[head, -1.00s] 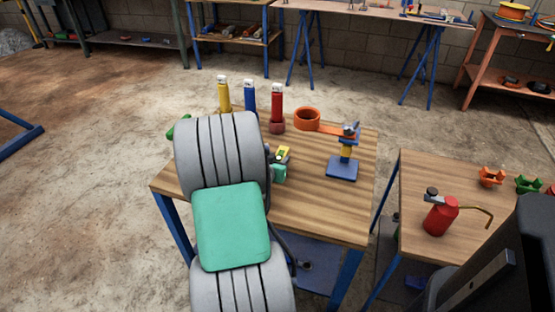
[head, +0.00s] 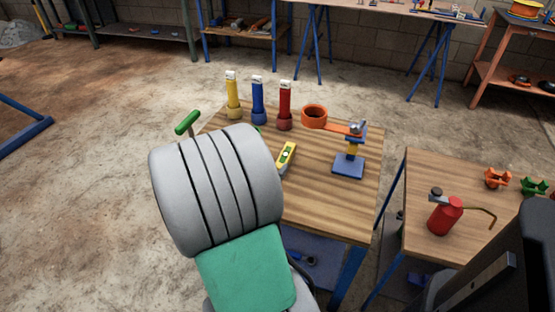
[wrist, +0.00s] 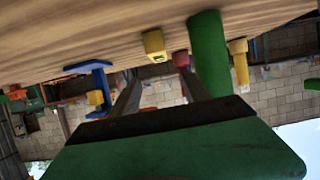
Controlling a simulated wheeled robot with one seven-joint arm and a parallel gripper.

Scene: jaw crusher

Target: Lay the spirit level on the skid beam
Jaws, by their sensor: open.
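The spirit level (head: 287,156) is a short yellow bar with a pale green vial, lying on the wooden workbench (head: 325,222) just right of my arm. In the wrist view the yellow block (wrist: 155,42) beyond the fingers looks like its end. My gripper (wrist: 158,76) shows in the wrist view with two grey fingers apart and nothing between them. The level is apart from the fingers. My arm hides the gripper in the head view. I cannot identify the skid beam for sure; a blue beam (head: 27,136) stands at the far left.
Yellow (head: 233,97), blue (head: 258,102) and red (head: 285,107) tubes stand at the bench's back. A green handle (head: 187,122) rises at its left, close by the fingers in the wrist view. A blue-based stand (head: 349,167) is at right. A red oil can (head: 444,215) sits on another table.

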